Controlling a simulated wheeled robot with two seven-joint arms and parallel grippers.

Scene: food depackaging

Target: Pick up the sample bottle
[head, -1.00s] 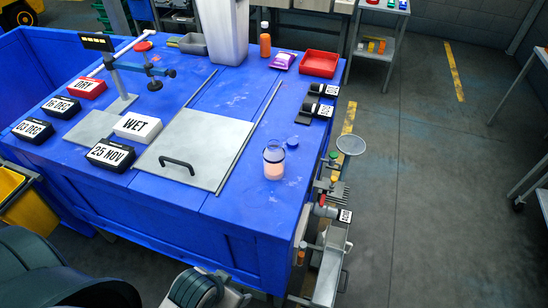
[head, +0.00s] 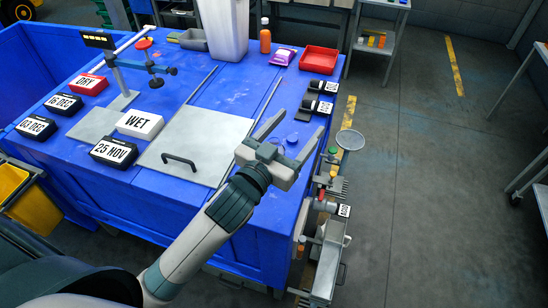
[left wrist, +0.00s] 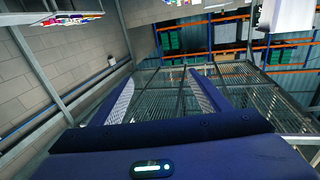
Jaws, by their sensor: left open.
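My left gripper (head: 303,121) is open above the front right part of the blue table, its fingers pointing to the back right. A clear jar with pinkish contents stood at this spot in the earlier head view; the gripper now covers most or all of it. A small blue disc (head: 292,138) on the table shows between the fingers. In the left wrist view the two fingers (left wrist: 166,95) are spread with nothing between them. An orange bottle (head: 265,41) stands upright at the back of the table, well away from the gripper. My right gripper is not in view.
The blue table (head: 215,211) holds a metal plate (head: 205,140) with a black handle, black date blocks (head: 114,152), a white WET block (head: 139,125) and a red tray (head: 319,60). Black labelled items (head: 318,104) lie near the right edge. A rack of tools hangs beyond that edge.

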